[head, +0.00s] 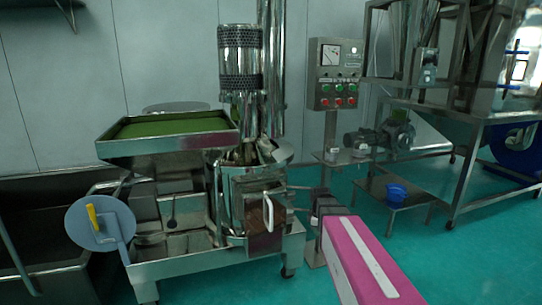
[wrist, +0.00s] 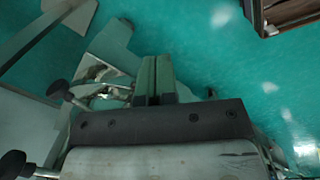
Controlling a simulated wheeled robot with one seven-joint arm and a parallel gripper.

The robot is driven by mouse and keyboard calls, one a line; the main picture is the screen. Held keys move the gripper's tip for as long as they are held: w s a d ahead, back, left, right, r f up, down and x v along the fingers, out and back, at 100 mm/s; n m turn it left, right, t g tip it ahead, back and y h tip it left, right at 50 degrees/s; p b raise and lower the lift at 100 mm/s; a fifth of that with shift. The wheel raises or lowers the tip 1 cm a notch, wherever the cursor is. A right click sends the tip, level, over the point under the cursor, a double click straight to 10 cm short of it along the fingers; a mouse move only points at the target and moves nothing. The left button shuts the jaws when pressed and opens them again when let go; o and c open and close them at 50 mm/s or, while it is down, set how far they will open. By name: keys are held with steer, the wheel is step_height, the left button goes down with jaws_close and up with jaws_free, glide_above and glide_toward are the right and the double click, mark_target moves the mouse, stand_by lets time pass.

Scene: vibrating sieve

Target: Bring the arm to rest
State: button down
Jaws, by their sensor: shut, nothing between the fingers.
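My gripper (wrist: 155,62) shows in the wrist view with its two greenish fingers side by side and closed, with nothing between them. Teal floor lies beyond the tips. In the head view my pink arm with a white stripe reaches in from the lower right. Its dark end is in front of the control stand, just right of the sieve machine (head: 271,241). The fingers cannot be made out clearly there.
The machine has a green-bottomed tray (head: 120,152) and a round disc with a yellow handle (head: 94,218). The control box (head: 335,75) stands behind my arm. Floor (head: 480,265) is clear at lower right.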

steer(key=s+f+m, duration=0.2)
steer(key=s+m, duration=0.5)
steer(key=s+a+f+m, duration=0.1)
steer(key=s+f+m, duration=0.2)
steer(key=s+m, duration=0.3)
steer(key=shift+s+a+f+m+g+y, duration=0.15)
steer(key=shift+s+f+m+g+y, duration=0.2)
steer(key=shift+s, duration=0.2)
